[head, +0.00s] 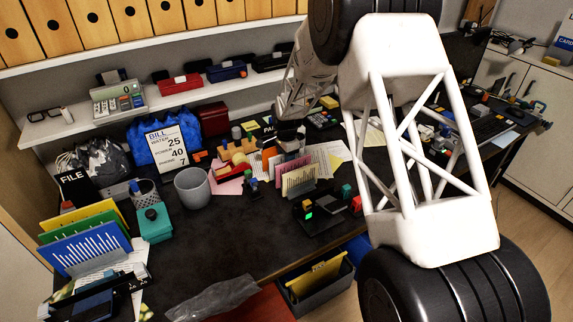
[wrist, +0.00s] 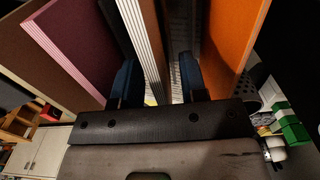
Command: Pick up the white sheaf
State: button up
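In the wrist view, a thin upright sheaf with white, ribbed page edges (wrist: 140,32) and a brown face runs down into the space between my fingers. It looks to be the white sheaf. My gripper (wrist: 158,85) is open, with one dark blue finger on each side of the sheaf. A gap shows between the sheaf and the right finger; whether the left finger touches it I cannot tell. The sheaf's lower end is hidden behind the gripper's body. In the head view my arm covers part of the desk, and I cannot make out the fingers or the sheaf clearly.
In the head view, a grey cup (head: 192,189) stands on the dark desk (head: 235,240), whose front middle is mostly clear.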

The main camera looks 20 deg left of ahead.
dwell(0.3)
grip_shut()
dwell(0.3)
jog(key=shift+r, duration=5.25)
